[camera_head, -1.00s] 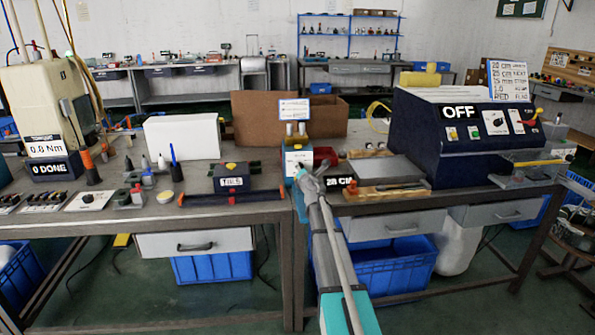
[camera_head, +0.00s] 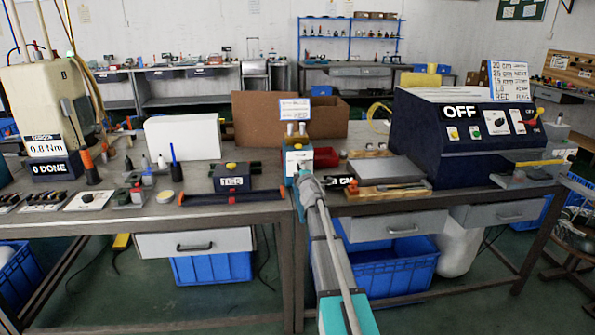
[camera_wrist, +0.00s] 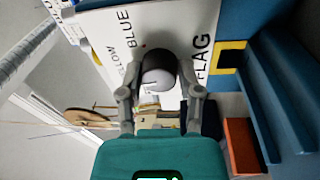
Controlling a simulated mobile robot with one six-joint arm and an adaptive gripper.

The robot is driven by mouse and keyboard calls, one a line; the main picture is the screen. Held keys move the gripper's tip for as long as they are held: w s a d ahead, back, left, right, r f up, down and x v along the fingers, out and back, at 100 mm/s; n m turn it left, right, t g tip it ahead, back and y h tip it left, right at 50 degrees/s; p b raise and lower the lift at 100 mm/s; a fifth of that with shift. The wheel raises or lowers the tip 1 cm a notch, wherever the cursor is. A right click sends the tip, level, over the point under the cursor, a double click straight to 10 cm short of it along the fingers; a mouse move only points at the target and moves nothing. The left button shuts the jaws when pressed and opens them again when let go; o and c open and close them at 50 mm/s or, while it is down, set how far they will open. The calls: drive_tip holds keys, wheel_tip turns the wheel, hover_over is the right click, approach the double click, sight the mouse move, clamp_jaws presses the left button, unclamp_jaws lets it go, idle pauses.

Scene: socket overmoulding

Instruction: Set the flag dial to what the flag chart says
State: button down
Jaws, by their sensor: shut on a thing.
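The flag dial (camera_wrist: 158,76) is a round dark knob with a pale face and a thin mark. It sits on a white panel (camera_wrist: 110,38) lettered BLUE, FLAG and a partly hidden word ending in LOW. My gripper (camera_wrist: 161,92) has its fingers on both sides of the knob and is shut on it. In the head view, my gripper (camera_head: 303,170) is at the front of the blue stand (camera_head: 290,186), and the dial is hidden. A small card (camera_head: 295,109) tops this stand. A larger card (camera_head: 508,81) on the right machine has several lines, the lowest starting with RED; its small print is hard to read.
A dark blue machine (camera_head: 462,150) reading OFF stands on the right. A flat grey plate (camera_head: 388,169) and a small black display (camera_head: 338,182) lie close right of my gripper. An orange block (camera_wrist: 241,146) is near it in the wrist view. A TABS box (camera_head: 231,178) stands left.

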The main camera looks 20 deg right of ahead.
drive_tip(key=shift+w+m, duration=0.1)
drive_tip(key=shift+m, duration=0.9)
drive_tip(key=shift+c, duration=1.6)
unclamp_jaws()
drive_tip(key=shift+o, duration=0.2)
drive_tip(key=shift+s, duration=0.2)
